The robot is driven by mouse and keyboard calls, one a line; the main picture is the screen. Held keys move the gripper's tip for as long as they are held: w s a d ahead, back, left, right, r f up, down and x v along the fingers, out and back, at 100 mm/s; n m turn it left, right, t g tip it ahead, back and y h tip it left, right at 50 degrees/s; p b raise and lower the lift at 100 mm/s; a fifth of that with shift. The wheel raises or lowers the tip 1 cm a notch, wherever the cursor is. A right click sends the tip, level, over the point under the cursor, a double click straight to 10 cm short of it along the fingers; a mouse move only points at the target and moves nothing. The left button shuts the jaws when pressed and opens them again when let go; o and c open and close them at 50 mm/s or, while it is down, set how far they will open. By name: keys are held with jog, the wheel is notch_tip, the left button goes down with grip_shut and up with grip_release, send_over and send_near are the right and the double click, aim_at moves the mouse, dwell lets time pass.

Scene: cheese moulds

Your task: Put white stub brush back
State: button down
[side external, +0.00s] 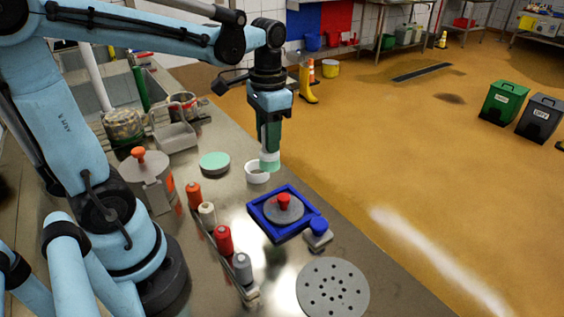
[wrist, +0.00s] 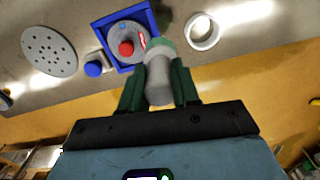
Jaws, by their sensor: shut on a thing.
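My gripper (side external: 270,148) points down over the counter and is shut on the white stub brush (side external: 269,157), a short pale cylinder with a mint-green end at the bottom. In the wrist view the brush (wrist: 158,80) sits between my two green fingers (wrist: 158,88), its green end pointing away from me. A white open ring or cup (side external: 257,177) stands on the counter just below the brush; the brush's lower end looks close to it in the side view, but the wrist view shows the ring (wrist: 203,32) apart, to the right.
A blue square tray (side external: 268,228) holds a grey disc with a red knob (side external: 284,202). A blue-knobbed block (side external: 319,232), a perforated disc (side external: 332,289) and a row of several spool-shaped pieces (side external: 223,239) are nearby. A mint-topped disc (side external: 214,162) lies to the left.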

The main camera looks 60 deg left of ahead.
jog(key=shift+w+a+f, duration=0.2)
jog(key=shift+a+f, duration=1.15)
jog(key=shift+f, duration=0.15)
jog(key=shift+w+a+f, duration=0.25)
jog(key=shift+a+f, duration=1.05)
jog(key=shift+f, duration=0.15)
jog(key=shift+w+a+f, duration=0.2)
jog(key=shift+a+f, duration=1.15)
jog(key=shift+f, duration=0.15)
jog(key=shift+f, duration=0.15)
jog(key=c, duration=0.8)
grip_release()
notch_tip(320, 180, up, 12)
jog(key=shift+s+d+f+n+t, duration=0.25)
jog(key=shift+s+d+f+t, duration=0.3)
jog(key=shift+d+t, duration=1.2)
jog(key=shift+s+d+f+n+t, duration=0.2)
jog(key=shift+s+d+f+t, duration=0.35)
jog(key=shift+d, duration=2.05)
jog(key=shift+s+d+f+n+t, duration=0.35)
jog(key=shift+s+d+t, duration=0.3)
jog(key=shift+d+t, duration=1.15)
